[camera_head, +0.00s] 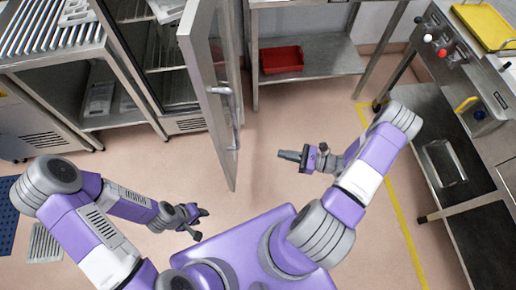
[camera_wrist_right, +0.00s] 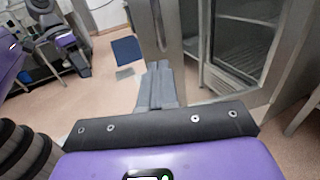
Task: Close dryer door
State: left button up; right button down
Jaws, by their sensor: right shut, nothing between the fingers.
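The dryer door (camera_head: 205,95) is a grey metal panel standing open, swung out from the dryer cabinet (camera_head: 183,125). A long bar handle (camera_head: 236,118) is on its right face. In the right wrist view the door (camera_wrist_right: 146,30) stands ahead of the fingers, with the open cabinet (camera_wrist_right: 235,75) and its wire shelves to the right. My right gripper (camera_head: 281,154) is shut and empty, to the right of the door and apart from it. Its closed fingers (camera_wrist_right: 158,68) point toward the door. My left gripper (camera_head: 207,222) is open and empty, below the door's lower end.
A steel bench (camera_head: 330,85) with a red bin (camera_head: 282,59) stands right of the dryer. A roller conveyor (camera_head: 50,30) is at the left. A workstation with a yellow tray (camera_head: 485,25) is at the right, beyond a yellow floor line (camera_head: 400,215). The floor around the door is clear.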

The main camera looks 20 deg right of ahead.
jog(key=b+x, duration=0.1)
jog(key=x, duration=1.2)
jog(key=shift+w+a, duration=0.2)
jog(key=shift+a, duration=0.15)
jog(key=shift+a, duration=0.1)
